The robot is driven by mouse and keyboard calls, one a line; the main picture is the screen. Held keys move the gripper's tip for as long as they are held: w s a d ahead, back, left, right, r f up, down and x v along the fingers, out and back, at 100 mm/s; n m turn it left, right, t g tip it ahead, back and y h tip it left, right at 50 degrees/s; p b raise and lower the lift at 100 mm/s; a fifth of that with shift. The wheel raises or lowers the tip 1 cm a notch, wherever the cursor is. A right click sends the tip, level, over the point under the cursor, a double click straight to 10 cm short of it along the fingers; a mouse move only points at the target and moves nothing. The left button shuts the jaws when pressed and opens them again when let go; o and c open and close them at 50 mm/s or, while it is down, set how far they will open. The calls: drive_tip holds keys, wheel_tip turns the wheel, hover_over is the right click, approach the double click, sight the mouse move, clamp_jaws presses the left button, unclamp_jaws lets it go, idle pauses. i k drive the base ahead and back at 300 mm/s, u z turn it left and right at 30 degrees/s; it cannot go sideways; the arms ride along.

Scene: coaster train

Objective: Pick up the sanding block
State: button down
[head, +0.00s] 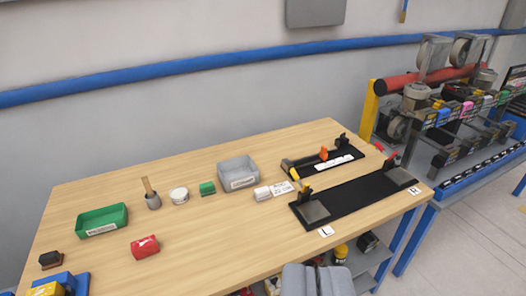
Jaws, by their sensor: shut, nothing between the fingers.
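A small dark block with a reddish-brown part (51,260), which looks like the sanding block, lies on the wooden table (225,265) near its left edge. It is small in the picture, so I cannot be sure of it. My gripper (318,281) shows at the bottom edge, right of centre, as two grey fingers close together. It is shut and empty, in front of the table's near edge. It is far to the right of the dark block and not touching it.
A green tray (80,229), a red packet (145,247) and a blue-and-yellow object (60,285) are near the dark block. A brush cup (153,202), white tub (179,196), green block (207,188) and grey bin (238,167) stand behind. Black fixtures (355,198) fill the right side.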

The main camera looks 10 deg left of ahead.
sight(48, 261)
drive_tip(key=u, duration=1.5)
